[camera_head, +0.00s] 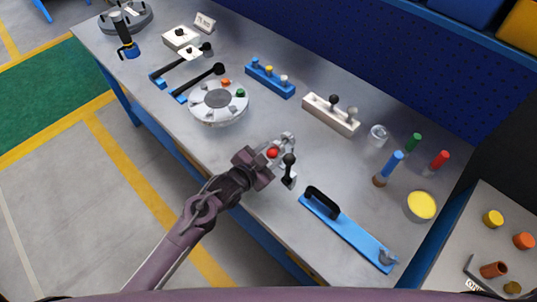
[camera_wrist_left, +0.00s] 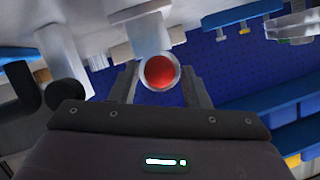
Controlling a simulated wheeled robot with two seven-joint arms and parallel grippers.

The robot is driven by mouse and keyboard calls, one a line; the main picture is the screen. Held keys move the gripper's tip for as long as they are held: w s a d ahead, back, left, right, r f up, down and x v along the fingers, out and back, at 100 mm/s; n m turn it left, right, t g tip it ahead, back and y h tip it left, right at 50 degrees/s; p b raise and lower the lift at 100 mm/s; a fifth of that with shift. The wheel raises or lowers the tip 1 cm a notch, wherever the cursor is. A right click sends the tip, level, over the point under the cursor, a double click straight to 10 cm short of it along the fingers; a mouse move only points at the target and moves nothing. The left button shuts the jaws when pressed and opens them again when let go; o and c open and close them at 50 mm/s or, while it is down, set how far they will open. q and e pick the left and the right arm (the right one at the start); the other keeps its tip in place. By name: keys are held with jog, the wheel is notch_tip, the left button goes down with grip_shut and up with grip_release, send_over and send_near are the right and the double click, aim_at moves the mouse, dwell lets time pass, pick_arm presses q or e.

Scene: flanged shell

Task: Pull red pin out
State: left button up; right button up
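A round red head (camera_head: 273,152), apparently the red pin, is at my left gripper (camera_head: 276,149), above the front middle of the table in the head view. In the left wrist view the red head (camera_wrist_left: 160,72) sits in a pale ring, between the two fingers of my left gripper (camera_wrist_left: 160,80). The fingers are apart, one on each side of the ring, with their tips close to it. I cannot tell whether they press on it. The pin's shaft is hidden. My right gripper is not in view.
A black-knobbed lever (camera_head: 289,170) stands just right of the gripper. A blue plate with a black handle (camera_head: 345,230) lies to its right. A round grey flanged part (camera_head: 218,103) is behind left. Colored pegs (camera_head: 440,160) and a yellow disc (camera_head: 421,206) stand farther right.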

pick_arm(q)
jog(key=c, duration=0.4)
jog(key=o, duration=0.7)
